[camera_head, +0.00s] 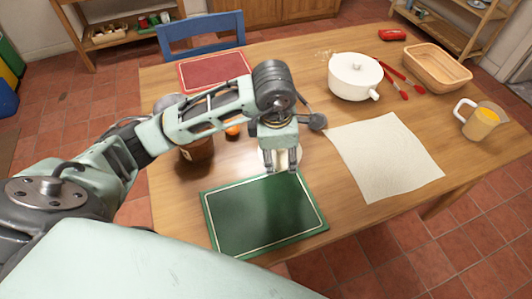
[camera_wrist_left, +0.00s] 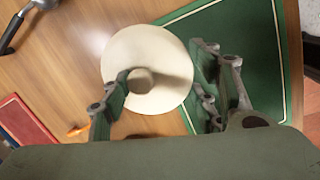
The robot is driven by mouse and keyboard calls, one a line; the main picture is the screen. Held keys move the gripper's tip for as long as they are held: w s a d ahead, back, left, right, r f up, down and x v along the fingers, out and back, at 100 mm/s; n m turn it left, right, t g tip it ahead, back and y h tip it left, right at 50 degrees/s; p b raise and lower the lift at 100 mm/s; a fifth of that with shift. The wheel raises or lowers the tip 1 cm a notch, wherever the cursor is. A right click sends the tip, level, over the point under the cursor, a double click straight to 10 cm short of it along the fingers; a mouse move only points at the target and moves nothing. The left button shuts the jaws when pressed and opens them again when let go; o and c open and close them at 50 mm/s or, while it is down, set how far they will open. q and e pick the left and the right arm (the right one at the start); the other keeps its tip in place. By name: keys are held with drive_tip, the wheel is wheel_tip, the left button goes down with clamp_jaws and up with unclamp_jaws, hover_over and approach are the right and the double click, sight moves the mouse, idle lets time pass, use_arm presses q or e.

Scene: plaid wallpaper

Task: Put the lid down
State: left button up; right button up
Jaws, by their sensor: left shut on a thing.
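A round cream lid (camera_wrist_left: 148,55) with a knob (camera_wrist_left: 140,82) shows in the left wrist view. My left gripper (camera_wrist_left: 165,98) is shut on the lid by its knob. In the head view my left gripper (camera_head: 281,165) points down at the far edge of a green board (camera_head: 262,215). Only a pale bit of the lid (camera_head: 291,156) shows there behind the fingers. The lid overlaps the green board in the wrist view; I cannot tell whether it touches the board or the table. My right gripper is not in view.
A white pot (camera_head: 354,78) stands at the back, beside red tongs (camera_head: 401,89) and a wooden basket (camera_head: 437,66). A pale cloth (camera_head: 384,157) lies right of my gripper. A brown pot (camera_head: 197,149) stands partly behind my arm. A jug (camera_head: 483,122) stands far right.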

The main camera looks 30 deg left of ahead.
use_arm(q)
drive_tip(key=a+f, duration=0.1)
drive_tip(key=w+a+f, duration=0.1)
drive_tip(key=a, duration=0.1)
drive_tip(key=w+a+f, duration=0.1)
drive_tip(key=a, duration=0.1)
drive_tip(key=shift+w+a+f+p, duration=0.1)
drive_tip(key=shift+w+f+p, duration=0.1)
drive_tip(key=shift+f+p, duration=0.15)
wheel_tip(320, 180, down, 4)
drive_tip(key=shift+r+p, duration=0.15)
drive_tip(key=shift+p, duration=0.25)
drive_tip(key=shift+f+b, duration=0.35)
drive_tip(key=shift+b, duration=0.05)
drive_tip(key=shift+s+f+b, duration=0.2)
drive_tip(key=shift+f+b, duration=0.05)
drive_tip(key=shift+b, duration=0.05)
drive_tip(key=o, duration=0.6)
drive_tip(key=shift+f, duration=0.1)
drive_tip(key=o, duration=0.3)
drive_tip(key=shift+w+f, duration=0.1)
drive_tip(key=shift+w, duration=0.05)
